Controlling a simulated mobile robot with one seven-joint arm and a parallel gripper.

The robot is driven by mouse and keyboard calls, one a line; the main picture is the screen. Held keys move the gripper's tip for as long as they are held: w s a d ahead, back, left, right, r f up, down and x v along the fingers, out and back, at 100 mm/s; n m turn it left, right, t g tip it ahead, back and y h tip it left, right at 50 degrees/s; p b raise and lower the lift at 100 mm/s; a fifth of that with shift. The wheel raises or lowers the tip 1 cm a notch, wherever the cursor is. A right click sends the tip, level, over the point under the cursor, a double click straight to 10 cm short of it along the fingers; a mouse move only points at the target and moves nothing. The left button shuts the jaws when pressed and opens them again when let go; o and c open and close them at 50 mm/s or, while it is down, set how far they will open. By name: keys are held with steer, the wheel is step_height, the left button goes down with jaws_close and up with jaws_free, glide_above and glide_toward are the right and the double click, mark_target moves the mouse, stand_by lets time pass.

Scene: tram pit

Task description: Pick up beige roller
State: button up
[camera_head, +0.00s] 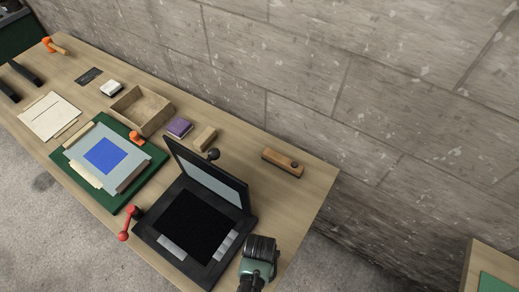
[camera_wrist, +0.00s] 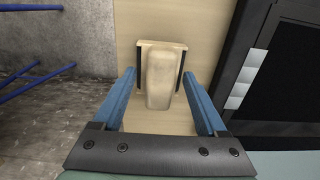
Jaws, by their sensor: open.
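The beige roller (camera_wrist: 163,82) lies on the wooden table in the wrist view, pale and rounded, with a wider part at its far end. My gripper (camera_wrist: 162,70) is open, its blue fingers on both sides of the roller and dark strips close along its flanks. I cannot tell whether they touch it. In the head view my gripper (camera_head: 257,262) is over the table's near right end, beside the black lidded device, and hides the roller.
The black device (camera_head: 168,243) with a raised lid (camera_head: 208,178) and red handle (camera_head: 128,220) stands just left of my gripper. A brown block (camera_head: 283,162) lies behind. A purple block (camera_head: 179,128), tan block (camera_head: 205,138) and wooden box (camera_head: 143,118) are farther left.

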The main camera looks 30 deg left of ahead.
steer(key=shift+c, duration=0.2)
jaws_close()
steer(key=shift+r, duration=0.15)
step_height(320, 180, up, 10)
steer(key=shift+f, duration=0.1)
stand_by(0.6)
